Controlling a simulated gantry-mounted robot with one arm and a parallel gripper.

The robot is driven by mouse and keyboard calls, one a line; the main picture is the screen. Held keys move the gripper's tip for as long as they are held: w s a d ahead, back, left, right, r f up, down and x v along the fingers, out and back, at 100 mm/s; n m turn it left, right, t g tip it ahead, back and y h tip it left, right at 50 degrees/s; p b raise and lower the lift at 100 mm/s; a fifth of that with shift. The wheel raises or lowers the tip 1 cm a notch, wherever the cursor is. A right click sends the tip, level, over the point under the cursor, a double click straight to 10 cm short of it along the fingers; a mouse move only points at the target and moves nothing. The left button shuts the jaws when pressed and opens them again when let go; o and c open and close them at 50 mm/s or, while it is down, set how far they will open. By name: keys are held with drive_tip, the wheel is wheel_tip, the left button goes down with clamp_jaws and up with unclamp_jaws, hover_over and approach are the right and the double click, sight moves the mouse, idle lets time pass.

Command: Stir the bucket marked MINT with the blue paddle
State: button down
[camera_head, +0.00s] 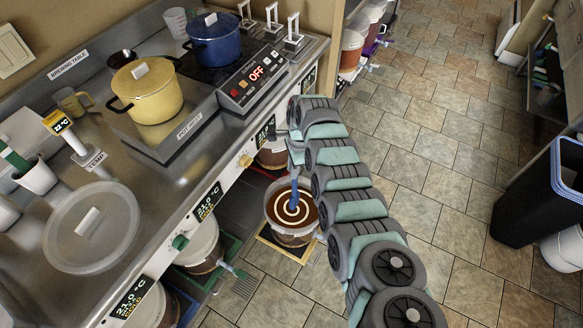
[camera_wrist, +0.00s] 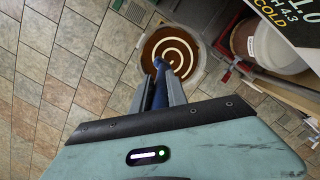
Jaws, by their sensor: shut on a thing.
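My gripper (camera_wrist: 162,88) is shut on the blue paddle (camera_wrist: 159,70), which points down into an open bucket (camera_head: 292,235) of brown liquid. In the head view the blue paddle (camera_head: 294,193) stands roughly upright, its lower end at or below the liquid surface. The bucket also shows in the wrist view (camera_wrist: 202,71), beyond my fingertips. A pale spiral lies on the brown liquid (camera_head: 284,204). I cannot read a MINT mark on this bucket. In the head view my gripper is mostly hidden behind my arm.
Other buckets stand under the steel counter, including a lidded one (camera_head: 199,246) to the left. The counter holds a yellow pot (camera_head: 146,95), a blue pot (camera_head: 214,45) and a round lid (camera_head: 93,250).

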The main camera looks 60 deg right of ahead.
sight(293, 190)
wheel_tip(293, 190, down, 14)
drive_tip(key=b, duration=1)
